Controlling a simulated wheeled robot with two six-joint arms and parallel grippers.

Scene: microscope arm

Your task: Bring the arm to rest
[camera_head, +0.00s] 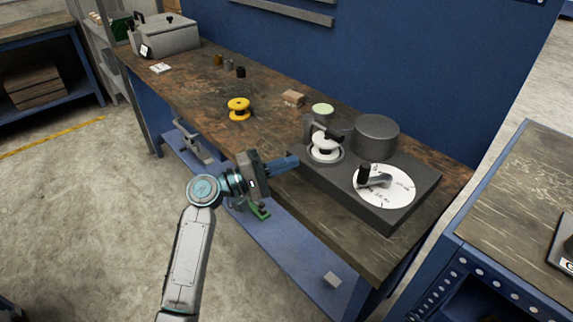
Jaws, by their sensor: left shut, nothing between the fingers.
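The microscope-like device stands on a dark base plate (405,211) at the right end of the wooden workbench. On the base are a white dial disc (399,192) with a short black-and-grey arm (373,178), a white-and-black stand (322,146) and a dark grey cylinder (376,135). My left gripper (291,162) is shut and empty. My right gripper is not in view.
On the bench lie a yellow spool (238,108), a small brown box (292,98) and small dark jars (228,66). A grey case (164,36) stands at the far left. A blue wall (430,60) rises behind. A second table (520,190) stands at the right.

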